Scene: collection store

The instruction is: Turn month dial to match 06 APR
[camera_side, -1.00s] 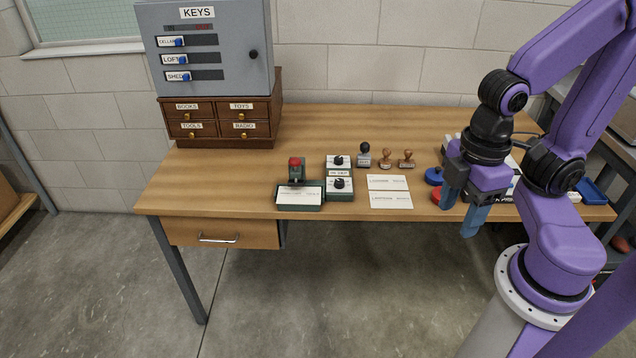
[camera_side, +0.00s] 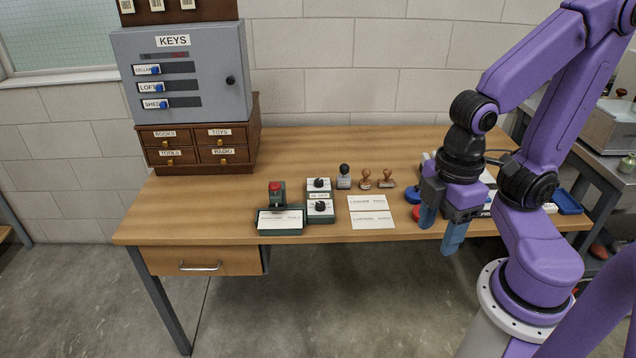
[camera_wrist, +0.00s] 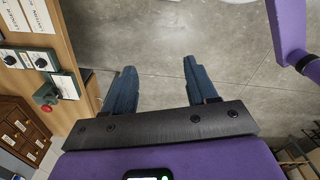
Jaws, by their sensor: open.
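Two dial boxes with black knobs and white faces stand one behind the other on the desk. The rear dial (camera_side: 318,184) and front dial (camera_side: 320,207) have a small date window (camera_side: 319,195) between them, its text too small to read. Which one is the month dial I cannot tell. In the wrist view the dials (camera_wrist: 41,63) show at the left edge. My gripper (camera_side: 440,236) is open and empty, at the desk's front edge, well right of the dials.
Two printed cards (camera_side: 369,204) lie right of the dials. A black-handled stamp (camera_side: 344,177) and two wooden stamps (camera_side: 376,180) stand behind them. Blue and red round pads (camera_side: 413,196) are beside my gripper. The key cabinet (camera_side: 182,75) sits on drawers (camera_side: 199,146) at back left.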

